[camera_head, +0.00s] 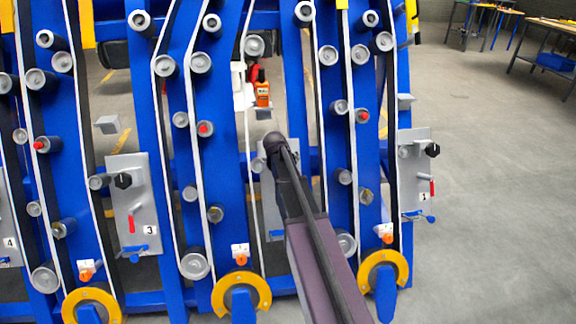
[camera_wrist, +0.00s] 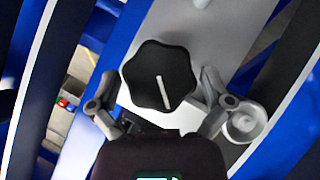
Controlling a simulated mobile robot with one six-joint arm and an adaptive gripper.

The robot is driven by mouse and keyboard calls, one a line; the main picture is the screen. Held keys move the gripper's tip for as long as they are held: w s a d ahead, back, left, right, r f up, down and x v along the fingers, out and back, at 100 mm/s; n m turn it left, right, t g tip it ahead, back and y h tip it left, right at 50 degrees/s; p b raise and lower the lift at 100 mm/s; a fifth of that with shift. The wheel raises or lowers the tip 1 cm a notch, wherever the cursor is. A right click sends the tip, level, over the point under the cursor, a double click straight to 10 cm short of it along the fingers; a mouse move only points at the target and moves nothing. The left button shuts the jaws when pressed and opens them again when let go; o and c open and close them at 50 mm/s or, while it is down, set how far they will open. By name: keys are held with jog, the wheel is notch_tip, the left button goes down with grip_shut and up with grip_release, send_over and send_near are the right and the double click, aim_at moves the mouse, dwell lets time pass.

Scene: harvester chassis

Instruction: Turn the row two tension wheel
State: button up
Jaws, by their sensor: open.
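The row two tension wheel (camera_wrist: 160,75) is a black lobed knob with a white line, seen face on in the wrist view. The line stands nearly upright, its top leaning slightly left. My gripper (camera_wrist: 161,88) is open, one finger on each side of the wheel. Whether the fingers touch it I cannot tell. In the head view my arm and gripper (camera_head: 278,142) reach to the grey panel (camera_head: 270,212) between the panels marked 3 and 1. They hide the wheel and the panel's number there.
Similar black wheels show on panel 3 (camera_head: 123,181) and panel 1 (camera_head: 432,150). Blue uprights, pale belts and grey rollers crowd both sides of my arm. An orange bottle (camera_head: 262,92) stands behind, above my gripper. Open floor (camera_head: 490,190) lies to the right.

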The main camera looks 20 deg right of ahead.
dwell(0.4)
jog(key=shift+d+m+y+p, duration=0.1)
jog(key=shift+m+y+p, duration=0.5)
jog(key=shift+m+y, duration=0.55)
jog(key=m+t+y, duration=0.1)
jog(key=m+y, duration=0.2)
jog(key=shift+m, duration=0.35)
jog(key=shift+s+r+m, duration=0.1)
jog(key=shift+r+m, duration=0.15)
jog(key=shift+m, duration=0.05)
jog(key=p+v, duration=1.2)
jog(key=v, duration=0.1)
jog(key=s+a+r+n+g+p, duration=0.1)
jog(key=s+a+r+n+p, duration=0.1)
jog(key=s+a, duration=0.4)
jog(key=s+a+r+n+g+p, duration=0.1)
jog(key=s+a+n+g+p, duration=0.1)
jog(key=s+a, duration=0.5)
jog(key=shift+a+r+g+p, duration=0.35)
jog(key=shift+a+p, duration=0.5)
jog(key=shift+a, duration=1.5)
jog(key=shift+y, duration=0.25)
jog(key=shift+r, duration=0.1)
